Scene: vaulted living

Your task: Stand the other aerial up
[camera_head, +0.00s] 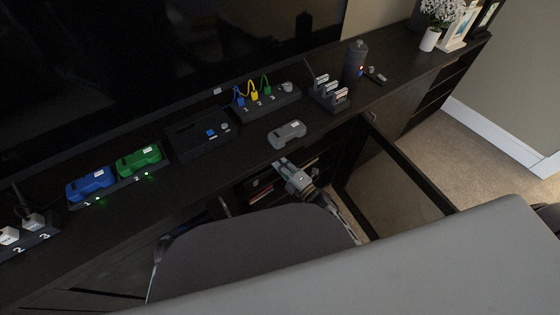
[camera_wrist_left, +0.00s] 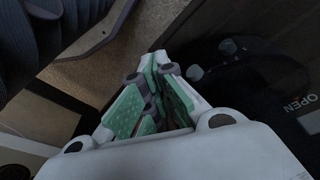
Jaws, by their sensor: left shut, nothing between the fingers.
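In the head view a thin dark aerial (camera_head: 310,68) rises at a slant from the back left of a black holder (camera_head: 331,97) with white cards. Another thin dark rod, like an aerial (camera_head: 19,197), leans at the far left behind a black numbered unit (camera_head: 42,235). My left gripper (camera_wrist_left: 152,88) shows in its wrist view with its green-padded fingers together and empty. It is apart from both rods, and a dark shape hides it in the head view. My right gripper (camera_head: 284,166) is below the cabinet's front edge, near a grey handheld device; its finger gap is too small to read.
The black cabinet top (camera_head: 230,155) carries blue (camera_head: 91,184) and green (camera_head: 139,160) devices, a grey device (camera_head: 287,134), a cable box (camera_head: 267,105) and a dark cylinder (camera_head: 355,62). An open door frame (camera_head: 408,168) juts out at right. A dark "OPEN" panel (camera_wrist_left: 265,95) is close in the wrist view.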

